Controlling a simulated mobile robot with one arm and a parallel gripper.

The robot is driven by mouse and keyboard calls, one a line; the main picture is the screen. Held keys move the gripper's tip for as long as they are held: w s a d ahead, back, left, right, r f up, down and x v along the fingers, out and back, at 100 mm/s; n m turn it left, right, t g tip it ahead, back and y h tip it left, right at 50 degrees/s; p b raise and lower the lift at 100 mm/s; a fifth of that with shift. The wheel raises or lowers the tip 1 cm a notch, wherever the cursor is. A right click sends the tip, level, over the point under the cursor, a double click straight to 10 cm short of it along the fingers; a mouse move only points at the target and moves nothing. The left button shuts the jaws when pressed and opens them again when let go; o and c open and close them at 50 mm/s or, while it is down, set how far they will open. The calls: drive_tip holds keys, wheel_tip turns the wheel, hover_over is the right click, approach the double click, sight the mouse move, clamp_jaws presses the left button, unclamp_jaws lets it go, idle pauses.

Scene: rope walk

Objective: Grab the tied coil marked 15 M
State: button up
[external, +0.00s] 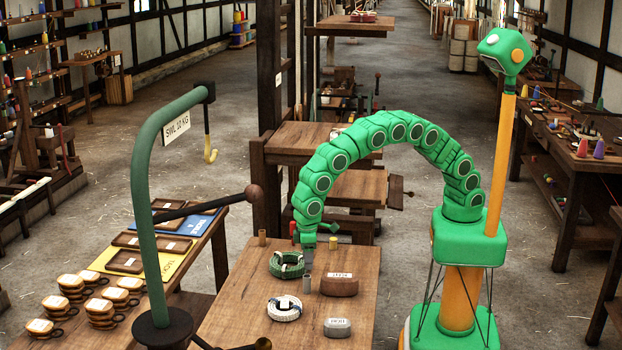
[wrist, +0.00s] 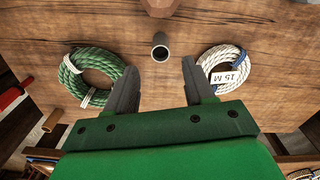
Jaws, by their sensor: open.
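The white coil (wrist: 222,70) is tied with wraps and bears a tag reading 15 M in the wrist view. It lies flat on the wooden bench, right of my gripper there. In the external view the white coil (external: 284,309) lies nearer the camera. A green coil (wrist: 92,72) with white ties lies left of my gripper in the wrist view; it also shows in the external view (external: 287,265). My gripper (wrist: 160,66) is open and empty above the bench between the two coils. In the external view my gripper (external: 308,243) is partly hard to make out.
A grey tube (external: 307,285) stands upright on the bench. A brown labelled block (external: 339,285) and a grey labelled block (external: 337,327) lie to its right. A green crane post (external: 146,220) with a hook stands at left. Bare bench lies between these things.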

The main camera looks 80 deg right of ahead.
drive_tip(key=shift+o, duration=0.5)
wheel_tip(320, 180, up, 2)
drive_tip(key=shift+w+r, duration=0.1)
drive_tip(key=shift+r, duration=0.1)
drive_tip(key=shift+o, duration=1.4)
drive_tip(key=shift+r, duration=0.2)
drive_tip(key=o, duration=0.4)
drive_tip(key=shift+c, duration=0.2)
